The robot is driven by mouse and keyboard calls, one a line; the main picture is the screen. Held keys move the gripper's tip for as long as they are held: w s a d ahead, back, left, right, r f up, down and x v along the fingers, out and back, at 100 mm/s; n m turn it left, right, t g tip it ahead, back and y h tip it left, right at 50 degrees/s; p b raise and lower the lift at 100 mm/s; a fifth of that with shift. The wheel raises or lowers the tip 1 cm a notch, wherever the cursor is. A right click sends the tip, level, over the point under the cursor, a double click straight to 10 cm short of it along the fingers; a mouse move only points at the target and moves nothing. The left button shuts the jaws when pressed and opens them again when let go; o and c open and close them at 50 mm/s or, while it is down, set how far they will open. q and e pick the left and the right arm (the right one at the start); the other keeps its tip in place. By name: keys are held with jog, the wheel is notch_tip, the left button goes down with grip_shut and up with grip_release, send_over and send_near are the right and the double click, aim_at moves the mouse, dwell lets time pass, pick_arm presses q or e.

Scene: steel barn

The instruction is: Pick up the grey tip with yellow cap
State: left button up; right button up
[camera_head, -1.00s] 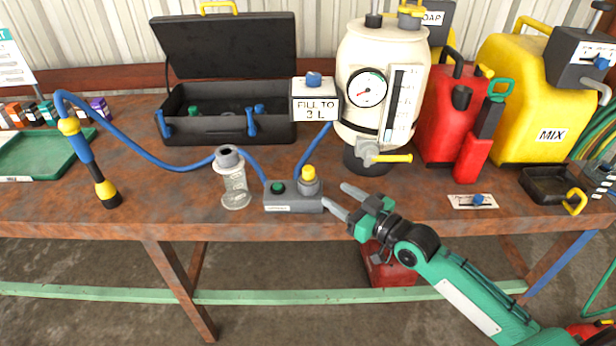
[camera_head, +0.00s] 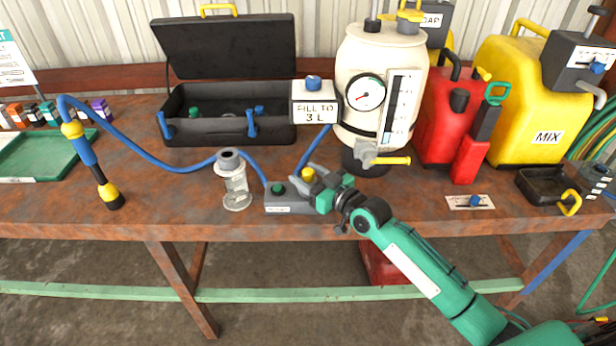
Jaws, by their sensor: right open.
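The grey tip with yellow cap (camera_head: 309,175) stands upright in the small grey block (camera_head: 290,207) near the table's front edge. Its yellow top shows; its lower part is hidden by my gripper. A green-topped piece (camera_head: 278,188) sits beside it in the same block. My right gripper (camera_head: 305,184) is open, reaching in from the right, with its fingers at the yellow-capped tip. I cannot tell whether the fingers touch it. My left gripper is not in view.
A clear cup with a grey top (camera_head: 236,182) stands left of the block. A blue hose (camera_head: 180,169) runs behind it to the blue wand (camera_head: 87,160). The white tank (camera_head: 380,75) with a yellow-handled tap (camera_head: 385,158) stands behind my gripper.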

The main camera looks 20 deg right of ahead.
aim_at(308, 171)
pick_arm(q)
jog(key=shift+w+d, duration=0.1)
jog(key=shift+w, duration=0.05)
pick_arm(e)
jog(key=shift+c, duration=1)
grip_shut()
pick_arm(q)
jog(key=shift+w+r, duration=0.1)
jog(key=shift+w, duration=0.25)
pick_arm(e)
jog(key=shift+r, duration=0.1)
